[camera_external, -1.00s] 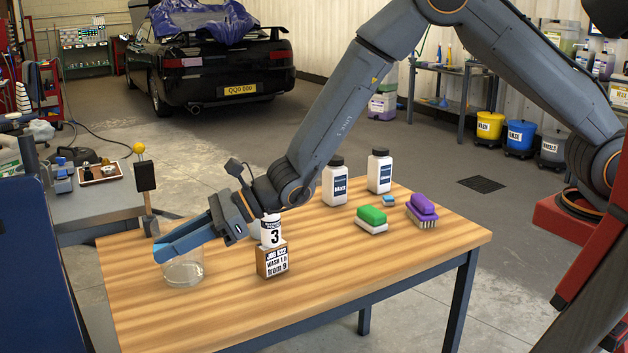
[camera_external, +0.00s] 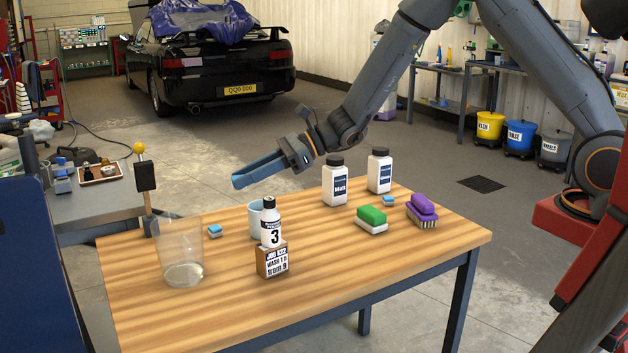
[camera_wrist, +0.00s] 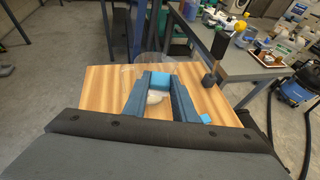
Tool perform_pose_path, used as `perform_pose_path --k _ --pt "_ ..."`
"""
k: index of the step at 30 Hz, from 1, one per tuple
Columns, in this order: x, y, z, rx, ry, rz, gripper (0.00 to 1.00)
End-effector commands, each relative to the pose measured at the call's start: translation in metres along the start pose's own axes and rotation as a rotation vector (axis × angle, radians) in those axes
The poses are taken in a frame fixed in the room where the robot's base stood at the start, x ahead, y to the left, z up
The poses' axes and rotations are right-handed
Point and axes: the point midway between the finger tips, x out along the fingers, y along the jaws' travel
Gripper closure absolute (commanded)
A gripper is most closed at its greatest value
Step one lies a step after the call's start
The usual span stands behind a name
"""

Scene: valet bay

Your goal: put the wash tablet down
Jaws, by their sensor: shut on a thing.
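My gripper (camera_external: 240,182) is raised above the far edge of the table, pointing left and slightly down. In the wrist view its blue fingers (camera_wrist: 160,88) are shut on a blue wash tablet (camera_wrist: 160,80), which the fingers hide in the external view. Another small blue tablet (camera_external: 215,231) lies on the wooden table (camera_external: 330,260), and also shows in the wrist view (camera_wrist: 205,118). A third (camera_external: 388,201) lies near the brushes. A clear glass (camera_external: 182,272) with a little liquid stands at the left of the table, apart from my gripper.
A white bottle marked 3 (camera_external: 271,226) stands on a labelled wooden block (camera_external: 272,260), with a pale blue cup (camera_external: 257,218) behind it. The front of the table is clear.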

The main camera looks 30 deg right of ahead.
Motion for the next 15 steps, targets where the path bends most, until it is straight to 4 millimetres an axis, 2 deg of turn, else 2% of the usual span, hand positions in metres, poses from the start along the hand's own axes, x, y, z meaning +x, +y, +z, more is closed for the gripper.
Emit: perform_pose_path --k 1,6,10,15 --pt "-0.021 -0.017 -0.009 0.006 0.000 -0.013 0.97" --pt "-0.086 -0.054 -0.038 0.013 0.001 -0.028 0.97" --pt "-0.137 -0.073 -0.061 0.017 -0.001 -0.038 0.97" --pt "-0.205 -0.086 -0.090 0.023 0.000 -0.052 0.97"
